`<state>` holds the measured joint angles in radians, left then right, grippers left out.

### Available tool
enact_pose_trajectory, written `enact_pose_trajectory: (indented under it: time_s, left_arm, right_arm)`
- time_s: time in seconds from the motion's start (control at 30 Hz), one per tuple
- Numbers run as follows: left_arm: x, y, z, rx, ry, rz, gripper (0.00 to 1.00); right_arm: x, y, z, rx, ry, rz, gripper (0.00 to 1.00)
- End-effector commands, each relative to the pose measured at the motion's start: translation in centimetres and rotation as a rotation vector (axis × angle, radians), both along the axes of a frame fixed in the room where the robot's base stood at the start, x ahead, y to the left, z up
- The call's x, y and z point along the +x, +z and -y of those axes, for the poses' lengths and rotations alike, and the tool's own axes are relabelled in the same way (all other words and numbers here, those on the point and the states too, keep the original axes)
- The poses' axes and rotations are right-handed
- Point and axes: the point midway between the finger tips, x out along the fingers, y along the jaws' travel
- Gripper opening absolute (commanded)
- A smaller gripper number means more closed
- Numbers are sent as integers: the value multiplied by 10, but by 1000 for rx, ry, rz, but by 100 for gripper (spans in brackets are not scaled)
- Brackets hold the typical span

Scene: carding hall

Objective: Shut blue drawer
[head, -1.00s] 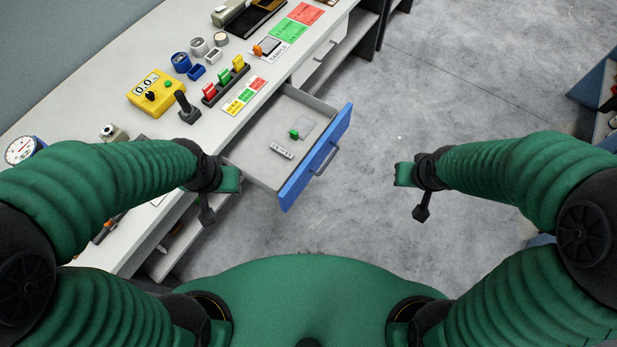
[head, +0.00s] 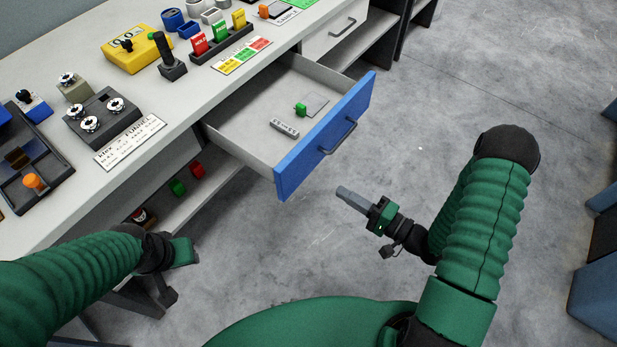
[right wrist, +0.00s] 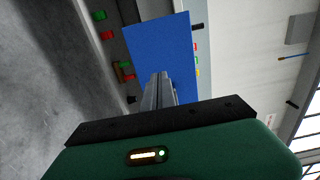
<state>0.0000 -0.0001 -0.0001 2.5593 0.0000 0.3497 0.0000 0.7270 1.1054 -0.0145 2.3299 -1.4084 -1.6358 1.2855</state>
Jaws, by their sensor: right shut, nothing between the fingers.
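The blue drawer (head: 328,133) stands pulled out from the bench, its blue front with a dark bar handle facing right. Inside its grey tray lie a small green piece (head: 300,109), a flat grey card and a small light labelled block (head: 285,127). My right gripper (head: 341,191) is shut and empty, a short way below and to the right of the drawer front, apart from it. In the right wrist view, the blue front (right wrist: 158,50) lies straight beyond the closed fingers (right wrist: 160,80). My left gripper (head: 183,252) is at lower left, away from the drawer; its fingers do not show clearly.
A closed white drawer (head: 335,33) is farther along. Open shelving lies under the bench. The grey floor right of the drawer is clear.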

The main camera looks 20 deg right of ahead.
Motion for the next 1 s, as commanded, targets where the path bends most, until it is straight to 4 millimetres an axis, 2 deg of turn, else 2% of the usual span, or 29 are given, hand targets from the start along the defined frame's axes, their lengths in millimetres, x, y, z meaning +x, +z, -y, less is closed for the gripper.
enact_pose_trajectory:
  time_s: [0.3, 0.5, 1.0]
  left_arm:
    - [0, -11, 0, 0, 0, -1, 36]
    - [0, -16, 0, 0, 0, -1, 36]
    - [0, -17, 0, 0, 0, -1, 36]
  right_arm:
    - [55, -2, -43, -2, 3, 2, 0]
    - [80, -2, -62, -4, 1, 2, 0]
    - [87, -1, -67, -4, -1, 0, 0]
